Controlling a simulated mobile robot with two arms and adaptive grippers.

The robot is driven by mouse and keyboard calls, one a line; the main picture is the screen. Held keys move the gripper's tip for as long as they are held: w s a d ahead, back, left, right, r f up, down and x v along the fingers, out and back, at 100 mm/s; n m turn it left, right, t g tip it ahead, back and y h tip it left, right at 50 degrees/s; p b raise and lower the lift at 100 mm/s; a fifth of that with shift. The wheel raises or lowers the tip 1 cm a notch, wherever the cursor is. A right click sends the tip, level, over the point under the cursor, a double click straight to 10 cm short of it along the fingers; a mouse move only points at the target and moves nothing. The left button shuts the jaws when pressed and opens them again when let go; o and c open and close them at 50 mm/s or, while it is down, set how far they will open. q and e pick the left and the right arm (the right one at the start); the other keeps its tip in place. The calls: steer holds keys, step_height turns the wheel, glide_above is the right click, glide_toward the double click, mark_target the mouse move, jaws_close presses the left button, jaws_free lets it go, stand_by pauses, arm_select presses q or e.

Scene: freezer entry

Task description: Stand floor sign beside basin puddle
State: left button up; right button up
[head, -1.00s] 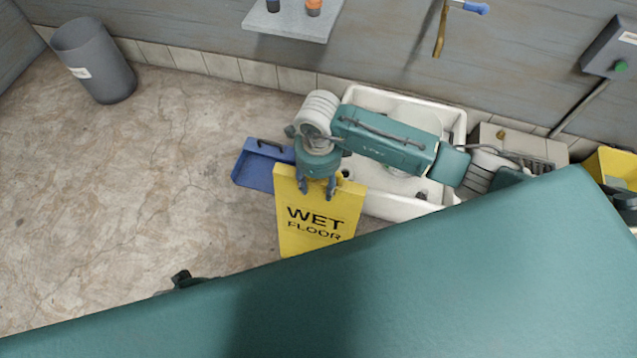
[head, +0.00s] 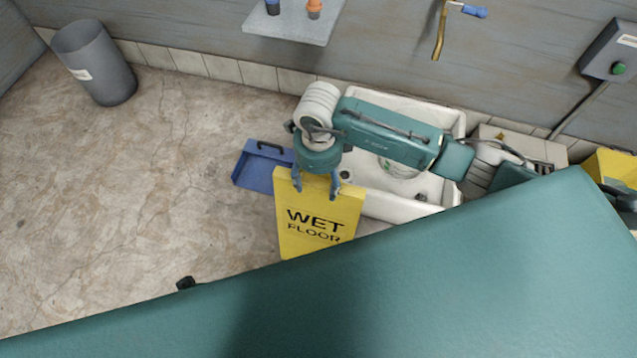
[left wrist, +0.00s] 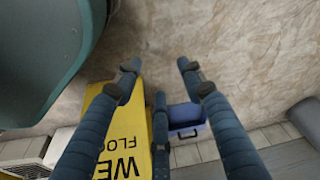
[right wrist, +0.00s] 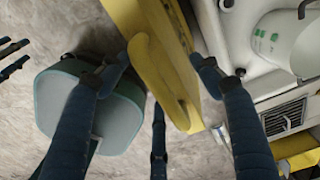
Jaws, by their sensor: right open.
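The yellow wet floor sign (head: 318,218) stands on the floor in front of the white basin (head: 385,205), its lettered face toward the head camera. It also shows in the left wrist view (left wrist: 128,135) and, from above, in the right wrist view (right wrist: 150,62). My right gripper (head: 317,190) is at the sign's top edge. Its fingers (right wrist: 163,70) are spread, with the sign's top between them and a gap showing. My left gripper (left wrist: 158,68) is open and empty over the floor near the sign; the head view shows only a dark bit of it. I cannot make out a puddle.
A blue dustpan (head: 262,166) lies just left behind the sign. A grey bin (head: 95,62) stands at the back left. A wall shelf (head: 292,22) and a tap (head: 440,32) are above. A yellow container (head: 612,165) is at the right. The left floor is clear.

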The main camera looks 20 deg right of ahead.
arm_select(q)
steer(key=f, duration=0.1)
steer(key=s+f, duration=0.1)
steer(key=f+p, duration=0.1)
steer(key=f, duration=0.1)
steer(key=shift+s, duration=0.3)
arm_select(e)
step_height(320, 180, up, 9)
steer(key=shift+r, duration=0.2)
